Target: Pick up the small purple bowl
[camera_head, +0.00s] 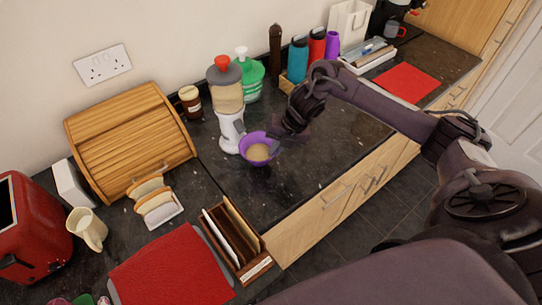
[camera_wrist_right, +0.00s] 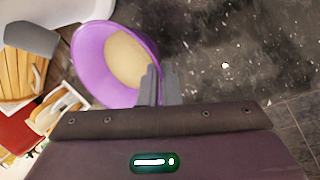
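The small purple bowl (camera_head: 246,147) is in front of the white stand of a cereal dispenser, over the dark granite counter. Something beige shows in its bottom. My right gripper (camera_head: 276,142) is at the bowl's right rim. In the right wrist view the bowl (camera_wrist_right: 88,58) fills the upper left. The fingers (camera_wrist_right: 160,86) are close together there, one inside the bowl and one outside, with the rim between them. I cannot tell for certain whether the bowl's base touches the counter. My left gripper is not in view.
The cereal dispenser (camera_head: 231,131) stands right behind the bowl. A wooden letter rack (camera_head: 250,271), a toast rack (camera_head: 165,217) and a bread bin (camera_head: 130,135) are to the left. Bottles (camera_head: 297,60) stand at the back. Counter (camera_head: 335,145) to the right is clear.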

